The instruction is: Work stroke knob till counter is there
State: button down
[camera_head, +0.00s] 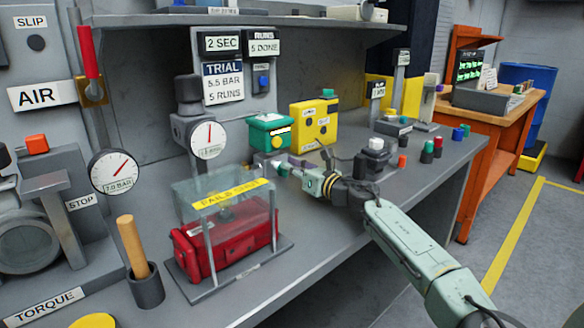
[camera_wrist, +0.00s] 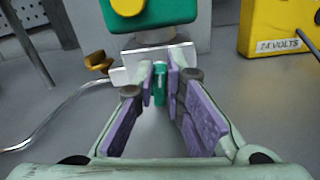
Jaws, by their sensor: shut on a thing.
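My gripper (camera_wrist: 160,88) has its purple-padded fingers closed around a small green knob (camera_wrist: 160,72) in front of a pale metal block. The pads hide much of the knob. In the head view my gripper (camera_head: 283,165) reaches in low before the green actuator (camera_head: 270,130), which has a yellow spot on its front in the wrist view (camera_wrist: 150,8). The runs counter (camera_head: 263,43) on the back panel reads "5 DONE". The trial card (camera_head: 223,83) beneath reads 5.5 bar, 5 runs. A display beside the counter (camera_head: 221,43) reads "2 SEC".
A yellow 24-volt box (camera_head: 315,125) stands right of the actuator. A clear guard (camera_head: 228,200) over a red unit stands on the bench's near side. A dial gauge (camera_head: 208,139) is left of the actuator, needle near upright. A brass fitting and hose (camera_wrist: 98,62) lie left of my fingers.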

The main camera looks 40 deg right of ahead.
dwell(0.3)
jog(key=shift+a+f+n+b, duration=0.1)
jog(key=shift+f+n+b, duration=0.25)
jog(key=shift+b, duration=0.85)
jog(key=shift+r+n+b, duration=0.3)
jog(key=shift+n+b, duration=0.25)
jog(key=shift+b, duration=0.05)
jog(key=shift+r, duration=0.1)
jog(key=c, duration=1.7)
grip_release()
jog(key=shift+o, duration=0.2)
jog(key=s, duration=1.2)
jog(key=shift+d, duration=0.4)
